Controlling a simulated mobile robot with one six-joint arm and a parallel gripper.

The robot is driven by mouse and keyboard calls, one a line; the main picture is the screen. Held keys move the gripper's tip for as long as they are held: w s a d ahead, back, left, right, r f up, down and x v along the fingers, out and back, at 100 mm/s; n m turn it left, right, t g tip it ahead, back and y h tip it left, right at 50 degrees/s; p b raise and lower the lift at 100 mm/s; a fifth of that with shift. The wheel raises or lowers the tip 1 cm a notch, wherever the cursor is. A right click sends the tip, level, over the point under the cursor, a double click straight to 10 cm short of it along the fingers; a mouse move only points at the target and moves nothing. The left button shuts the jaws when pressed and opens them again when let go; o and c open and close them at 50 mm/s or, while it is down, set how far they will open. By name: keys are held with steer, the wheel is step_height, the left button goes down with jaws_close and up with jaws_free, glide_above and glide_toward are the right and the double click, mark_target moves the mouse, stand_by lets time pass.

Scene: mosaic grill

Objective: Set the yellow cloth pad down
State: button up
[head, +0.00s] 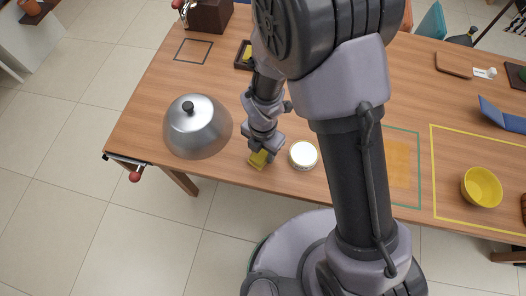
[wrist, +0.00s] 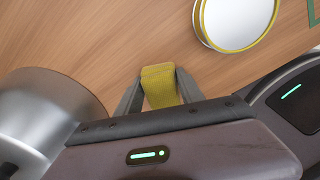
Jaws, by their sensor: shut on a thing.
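The yellow cloth pad (head: 259,160) is between the fingers of my gripper (head: 263,151), low over the front edge of the wooden table. In the wrist view the pad (wrist: 159,85) shows with one finger of my gripper (wrist: 157,92) on each side of it. My gripper is shut on the pad. I cannot tell whether the pad touches the table top.
A silver dome lid (head: 197,128) stands close on the left and a round white-topped tin (head: 303,155) close on the right. A dark tray (head: 243,57) is farther back. A yellow bowl (head: 481,188) sits inside a yellow outline at the right. The wooden table (head: 150,110) is bare left of the lid.

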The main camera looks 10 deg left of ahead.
steer(key=shift+r, duration=0.15)
steer(key=o, duration=1.3)
step_height(320, 180, up, 12)
steer(key=p, duration=0.6)
steer(key=shift+r, duration=0.1)
